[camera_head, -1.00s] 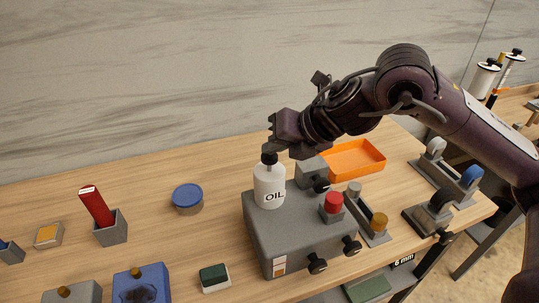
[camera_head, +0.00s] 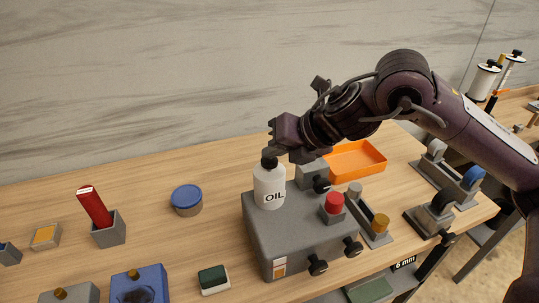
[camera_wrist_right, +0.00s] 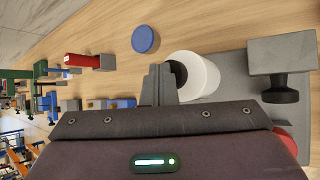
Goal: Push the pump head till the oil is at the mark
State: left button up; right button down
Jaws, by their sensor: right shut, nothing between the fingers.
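The white oil bottle (camera_head: 269,189) labelled OIL stands upright on the grey box (camera_head: 300,240). Its black pump head (camera_head: 269,162) is on top, partly covered by my right gripper (camera_head: 273,151). The gripper is shut and empty, with its fingertips at the top of the pump head, apparently touching it. In the right wrist view the shut fingers (camera_wrist_right: 162,84) overlap the edge of the white bottle (camera_wrist_right: 202,76) and its dark pump head. A small white and orange gauge (camera_head: 279,267) is on the box's front; its level and mark are too small to read. My left gripper is out of view.
A red button (camera_head: 334,203) and black knobs (camera_head: 317,267) are on the box. An orange tray (camera_head: 357,160) lies behind. A blue-lidded tin (camera_head: 187,200), a red-handled tool (camera_head: 94,207) in a grey holder and a green-topped block (camera_head: 214,279) stand left.

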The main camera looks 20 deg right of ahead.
aim_at(274, 162)
jog(key=shift+f, duration=0.25)
dwell(0.3)
jog(key=shift+r+p, duration=1.05)
jog(key=shift+r, duration=0.4)
notch_tip(274, 162, up, 5)
jog(key=p, duration=0.4)
